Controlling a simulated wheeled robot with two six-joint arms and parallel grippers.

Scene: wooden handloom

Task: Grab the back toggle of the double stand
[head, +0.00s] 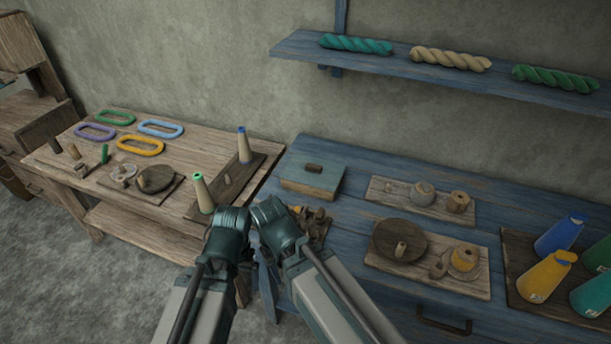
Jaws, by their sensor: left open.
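The double stand (239,188) appears to be the long dark board near the right end of the left wooden table. It carries a green-tipped cone (202,196) at its front and a blue-tipped cone (244,147) at its back. A small pale peg (228,180), perhaps a toggle, shows between the cones; I cannot clearly tell a separate back toggle. My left gripper (228,218) is open, just in front of and right of the green-tipped cone. Its fingertips are hard to make out. My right gripper (268,208) is beside it, close to the left one; its fingers are not clear.
A blue table (375,165) stands right, with a lidded box (313,178), wooden boards and several coloured cones. A blue shelf (440,75) with yarn skeins hangs above it. Coloured rings (140,146) and small wooden parts lie on the left table.

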